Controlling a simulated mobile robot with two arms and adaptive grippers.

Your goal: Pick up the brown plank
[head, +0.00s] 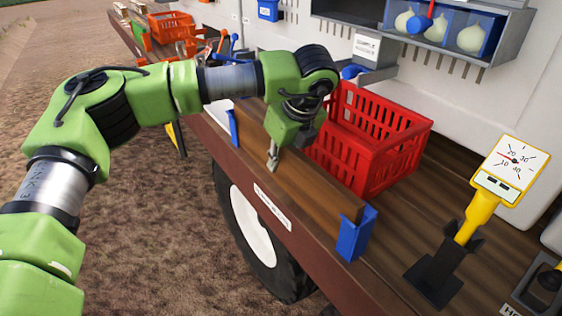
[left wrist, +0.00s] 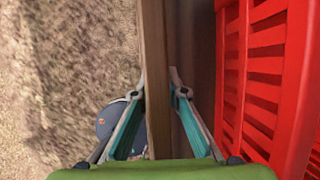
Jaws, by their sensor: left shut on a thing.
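The brown plank (head: 312,185) stands on edge along the side of the brown trailer bed, between two blue brackets (head: 355,232). My left gripper (head: 272,160) comes down over the plank near its middle. In the left wrist view the plank (left wrist: 155,60) runs between the two fingers of my left gripper (left wrist: 157,95), one finger on each side. The left gripper is shut on the plank, which still sits at the brackets. My right gripper is in neither view.
A red crate (head: 365,140) stands on the bed right beside the plank and also fills the right of the left wrist view (left wrist: 265,70). A yellow dial gauge (head: 497,175) stands farther right. A wheel (head: 250,225) and bare soil lie below the trailer's edge.

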